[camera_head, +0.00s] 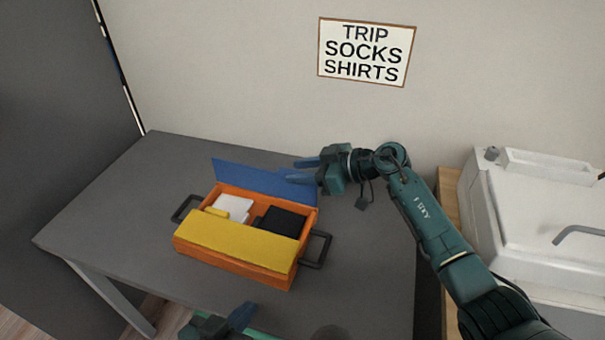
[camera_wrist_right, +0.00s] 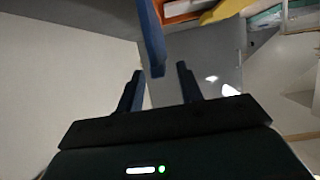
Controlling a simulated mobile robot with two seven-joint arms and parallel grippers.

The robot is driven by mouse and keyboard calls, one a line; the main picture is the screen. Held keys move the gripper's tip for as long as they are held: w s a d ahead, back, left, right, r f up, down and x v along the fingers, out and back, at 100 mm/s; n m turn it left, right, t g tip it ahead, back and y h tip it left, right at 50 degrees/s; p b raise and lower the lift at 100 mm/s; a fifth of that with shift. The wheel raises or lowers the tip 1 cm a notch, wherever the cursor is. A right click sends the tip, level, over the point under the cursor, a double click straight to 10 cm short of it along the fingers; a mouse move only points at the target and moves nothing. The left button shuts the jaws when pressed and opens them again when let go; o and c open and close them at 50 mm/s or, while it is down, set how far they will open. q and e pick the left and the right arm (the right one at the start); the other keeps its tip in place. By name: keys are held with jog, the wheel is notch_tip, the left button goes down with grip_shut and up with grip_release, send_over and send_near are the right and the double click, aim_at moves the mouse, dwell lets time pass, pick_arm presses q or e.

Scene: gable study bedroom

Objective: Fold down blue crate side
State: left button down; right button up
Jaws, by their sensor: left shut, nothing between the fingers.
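An orange crate (camera_head: 232,271) stands on the grey table. Its blue side (camera_head: 262,181) stands up along the back rim, opened. A yellow flap (camera_head: 235,243) lies over the front part of the crate. My right gripper (camera_head: 301,170) is open at the right end of the blue side, with nothing between its fingers. In the right wrist view the blue side (camera_wrist_right: 152,38) shows nearly edge-on, just beyond and between the fingertips (camera_wrist_right: 160,78); I cannot tell whether they touch. My left gripper (camera_head: 246,314) is shut and empty at the bottom, in front of the crate, partly cut off.
Inside the crate are a white item (camera_head: 233,207) and a black item (camera_head: 279,221). Dark handles stick out at the left (camera_head: 186,208) and right (camera_head: 317,249). The grey table (camera_head: 120,205) is clear around the crate. A wall sign (camera_head: 366,52) hangs behind; a white basin (camera_head: 540,215) stands right.

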jog(key=shift+c, duration=0.3)
grip_shut()
dwell(0.3)
